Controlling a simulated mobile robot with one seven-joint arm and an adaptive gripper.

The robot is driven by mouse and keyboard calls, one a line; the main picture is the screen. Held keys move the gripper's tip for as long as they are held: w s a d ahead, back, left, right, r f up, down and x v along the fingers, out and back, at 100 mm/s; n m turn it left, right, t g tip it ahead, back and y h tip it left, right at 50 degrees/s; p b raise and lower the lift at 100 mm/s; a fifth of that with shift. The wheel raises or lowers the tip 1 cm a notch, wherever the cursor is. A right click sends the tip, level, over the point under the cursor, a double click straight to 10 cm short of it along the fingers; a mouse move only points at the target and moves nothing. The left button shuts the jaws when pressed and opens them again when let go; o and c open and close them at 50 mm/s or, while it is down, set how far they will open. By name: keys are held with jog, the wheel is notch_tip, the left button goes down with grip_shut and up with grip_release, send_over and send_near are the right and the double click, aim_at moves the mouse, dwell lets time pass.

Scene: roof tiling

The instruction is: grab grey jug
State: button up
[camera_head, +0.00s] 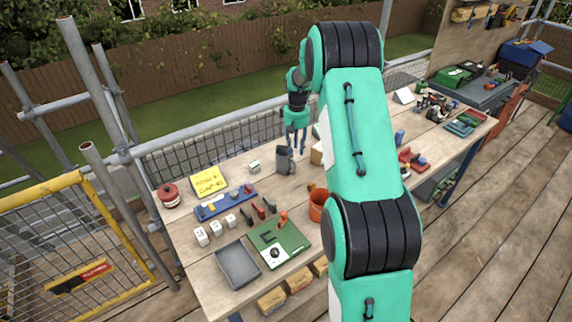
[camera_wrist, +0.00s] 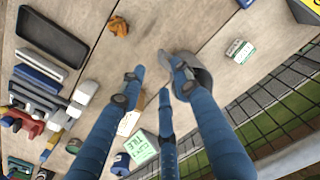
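The grey jug (camera_head: 284,161) stands upright on the workbench (camera_head: 180,250), near its back edge, in the head view. My gripper (camera_head: 297,147) points down just above it and slightly to its right. In the wrist view my gripper (camera_wrist: 157,82) has its blue fingers spread apart with nothing between them. A dark grey rounded shape, likely the jug (camera_wrist: 203,76), shows beside and partly behind the right finger. Whether that finger touches it I cannot tell.
A tan block (camera_head: 316,154) stands right of the jug, and a small green-white box (camera_head: 254,166) stands left. An orange pot (camera_head: 317,206) is in front, partly behind my arm. A grey tray (camera_head: 238,264) lies at the front left. Mesh fencing runs behind the bench.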

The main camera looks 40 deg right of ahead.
aim_at(295, 164)
notch_tip(295, 164, down, 8)
jog(key=shift+r+b, duration=0.25)
jog(key=shift+b, duration=0.3)
jog(key=shift+f, duration=0.1)
jog(key=shift+w+f+b, duration=0.1)
jog(key=shift+f+b, duration=0.6)
jog(key=shift+f, duration=1.8)
grip_shut()
